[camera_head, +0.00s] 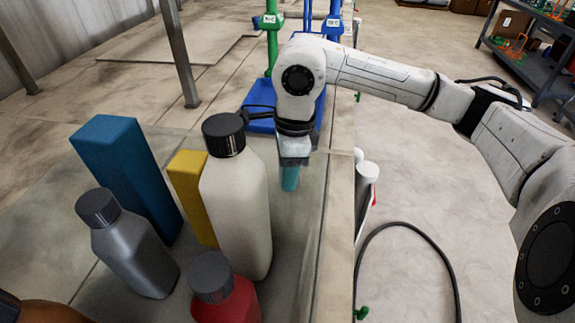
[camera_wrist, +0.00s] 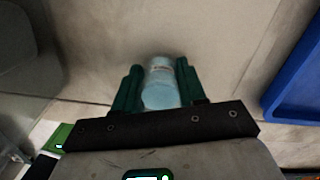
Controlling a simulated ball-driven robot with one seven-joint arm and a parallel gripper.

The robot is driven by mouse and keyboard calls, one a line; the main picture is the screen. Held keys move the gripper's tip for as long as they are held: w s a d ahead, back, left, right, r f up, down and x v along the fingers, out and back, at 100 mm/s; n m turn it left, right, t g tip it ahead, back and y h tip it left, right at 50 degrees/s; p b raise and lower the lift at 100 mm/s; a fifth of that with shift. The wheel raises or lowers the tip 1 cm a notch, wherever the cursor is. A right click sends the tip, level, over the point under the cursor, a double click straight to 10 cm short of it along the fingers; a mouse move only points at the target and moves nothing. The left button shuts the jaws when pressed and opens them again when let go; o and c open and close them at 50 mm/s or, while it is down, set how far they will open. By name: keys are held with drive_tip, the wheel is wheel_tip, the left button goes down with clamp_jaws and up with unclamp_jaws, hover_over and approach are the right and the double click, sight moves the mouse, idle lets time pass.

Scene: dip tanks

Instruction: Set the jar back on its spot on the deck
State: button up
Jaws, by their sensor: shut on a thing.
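The jar (camera_wrist: 160,84), pale blue and clear-looking, is between the two dark green fingers of my gripper (camera_wrist: 157,88) in the wrist view. The fingers are shut on its sides. In the head view my gripper (camera_head: 291,177) points down over the deck (camera_head: 308,228), to the right of a large white bottle. I cannot make the jar out clearly there. No marked spot for the jar shows on the deck. I cannot tell whether the jar's base touches the deck.
A white bottle (camera_head: 236,205), yellow box (camera_head: 190,190), blue box (camera_head: 125,170), grey bottle (camera_head: 130,250) and red bottle (camera_head: 226,293) crowd the deck to the left. A blue tray (camera_head: 262,122) is behind my gripper. The deck's edge (camera_head: 338,220) is close on the right.

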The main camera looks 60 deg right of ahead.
drive_tip(key=shift+f+b, duration=0.2)
drive_tip(key=shift+b, duration=0.15)
drive_tip(key=o, duration=1)
drive_tip(key=shift+r, duration=0.1)
drive_tip(key=shift+o, duration=0.2)
drive_tip(key=shift+r, duration=0.1)
wheel_tip(320, 180, up, 12)
drive_tip(key=b, duration=0.2)
drive_tip(key=shift+s+d, duration=0.35)
drive_tip(key=shift+s, duration=0.1)
